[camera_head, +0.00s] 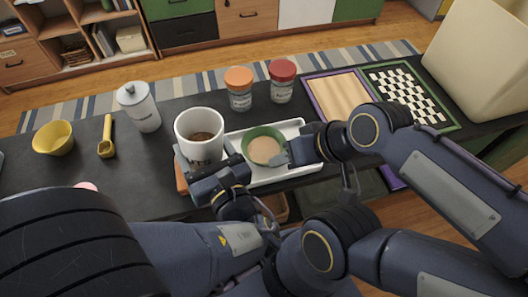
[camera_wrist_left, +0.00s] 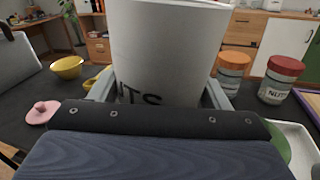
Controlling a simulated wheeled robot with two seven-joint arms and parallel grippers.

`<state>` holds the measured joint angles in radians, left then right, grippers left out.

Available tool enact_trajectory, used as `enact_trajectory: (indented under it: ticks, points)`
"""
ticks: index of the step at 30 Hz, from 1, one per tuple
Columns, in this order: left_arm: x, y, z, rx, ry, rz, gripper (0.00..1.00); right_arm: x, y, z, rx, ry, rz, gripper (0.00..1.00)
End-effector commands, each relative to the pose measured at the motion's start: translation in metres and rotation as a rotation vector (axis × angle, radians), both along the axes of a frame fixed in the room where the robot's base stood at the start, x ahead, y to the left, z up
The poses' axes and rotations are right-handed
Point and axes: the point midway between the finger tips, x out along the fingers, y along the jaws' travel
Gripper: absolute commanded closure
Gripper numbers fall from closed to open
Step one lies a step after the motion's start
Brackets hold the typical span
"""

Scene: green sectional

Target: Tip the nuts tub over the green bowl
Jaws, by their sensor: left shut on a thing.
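The nuts tub (camera_head: 192,148) is a white cylinder with some brown contents low inside. It looks roughly upright, just left of the white tray. My left gripper (camera_head: 205,172) is shut on it, and in the left wrist view the tub (camera_wrist_left: 165,45) stands between the two fingers with part of its dark lettering showing. The green bowl (camera_head: 249,143) sits on the tray to the right of the tub and holds something tan. My right gripper (camera_head: 287,152) is at the bowl's right rim; whether its fingers grip the rim is unclear. The tub is not over the bowl.
The white tray (camera_head: 290,127) lies on the dark counter. Two lidded jars, orange (camera_head: 240,88) and red (camera_head: 282,80), stand behind it. Boards (camera_head: 338,92) lie right.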

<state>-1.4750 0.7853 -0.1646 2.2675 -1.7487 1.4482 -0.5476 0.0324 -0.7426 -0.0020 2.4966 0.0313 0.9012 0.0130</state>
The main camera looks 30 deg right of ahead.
Motion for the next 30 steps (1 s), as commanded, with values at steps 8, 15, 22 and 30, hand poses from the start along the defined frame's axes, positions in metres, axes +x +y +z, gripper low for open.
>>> enact_trajectory:
  ticks: [8,15,22,30]
  points:
    - [0.0,0.0,-0.004,-0.068,-0.003,0.002,0.63,0.0,0.0,-0.012,0.0,-0.001,0.0,0.56]
    - [0.0,0.0,0.001,-0.123,-0.006,0.002,0.63,0.0,0.0,-0.013,0.0,-0.001,0.0,0.56]
    - [0.0,0.0,0.012,-0.122,-0.005,0.002,0.63,0.0,0.0,-0.003,0.0,-0.001,0.0,0.56]
    - [0.0,0.0,0.039,-0.122,-0.004,0.001,0.63,0.0,0.0,0.022,0.0,-0.001,0.0,0.56]
